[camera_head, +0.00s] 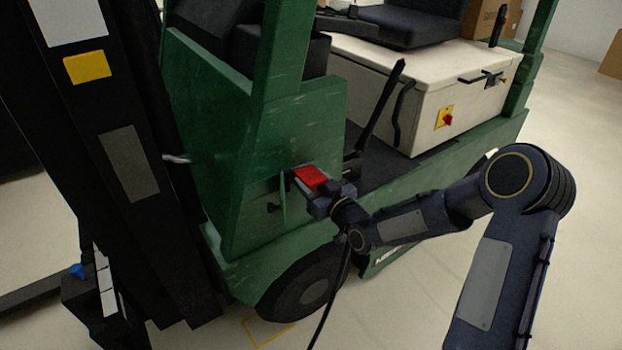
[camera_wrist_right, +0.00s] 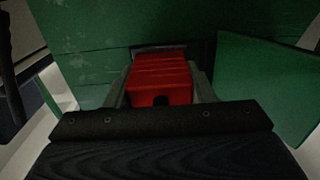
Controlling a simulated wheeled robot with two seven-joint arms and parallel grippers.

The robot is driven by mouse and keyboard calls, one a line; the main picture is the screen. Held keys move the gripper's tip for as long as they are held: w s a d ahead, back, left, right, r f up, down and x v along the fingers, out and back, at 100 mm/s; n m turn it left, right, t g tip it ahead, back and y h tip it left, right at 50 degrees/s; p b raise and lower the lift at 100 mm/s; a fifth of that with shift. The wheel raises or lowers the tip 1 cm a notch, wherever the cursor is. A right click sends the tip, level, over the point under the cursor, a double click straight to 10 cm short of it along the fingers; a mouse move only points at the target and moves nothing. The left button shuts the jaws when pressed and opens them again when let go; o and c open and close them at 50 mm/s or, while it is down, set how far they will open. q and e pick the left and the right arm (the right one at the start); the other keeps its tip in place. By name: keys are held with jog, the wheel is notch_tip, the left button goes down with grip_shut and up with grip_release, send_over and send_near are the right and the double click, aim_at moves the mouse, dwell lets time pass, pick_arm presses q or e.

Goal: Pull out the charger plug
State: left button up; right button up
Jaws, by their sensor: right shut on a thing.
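The charger plug (camera_head: 311,177) is a red block at the green side panel of the forklift, in the middle of the head view. My right gripper (camera_head: 318,190) is shut on it, coming from the lower right. In the right wrist view the red plug (camera_wrist_right: 160,84) sits between the two fingers of my right gripper (camera_wrist_right: 163,88). Its far end is at a dark opening (camera_wrist_right: 158,49) in the green panel. How deep it sits in the opening cannot be told. A black cable (camera_head: 334,292) hangs below the gripper. My left gripper is not in view.
An open green flap (camera_wrist_right: 265,85) stands just right of the plug in the right wrist view. The forklift's dark mast (camera_head: 130,160) rises at the left and a wheel (camera_head: 303,284) is below. A white box (camera_head: 400,90) with a red switch is behind. Free floor lies at the right.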

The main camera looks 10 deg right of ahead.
aim_at(316, 187)
jog(key=shift+w+a+r, duration=0.2)
jog(key=shift+a+r, duration=0.1)
jog(key=shift+r, duration=0.15)
jog(key=c, duration=0.4)
jog(key=shift+o, duration=0.2)
jog(key=shift+s+f+b, duration=0.25)
jog(key=shift+s+b, duration=0.1)
jog(key=shift+b, duration=0.05)
jog(key=shift+s, duration=0.2)
jog(key=shift+b+v, duration=0.45)
jog(key=shift+v, duration=0.85)
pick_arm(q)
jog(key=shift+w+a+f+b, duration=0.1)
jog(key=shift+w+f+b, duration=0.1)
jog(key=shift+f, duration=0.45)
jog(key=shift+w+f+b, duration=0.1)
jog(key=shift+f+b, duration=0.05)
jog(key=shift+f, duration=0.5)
pick_arm(e)
jog(key=shift+s+d+f, duration=0.1)
jog(key=shift+s+d, duration=0.5)
jog(key=shift+s, duration=0.3)
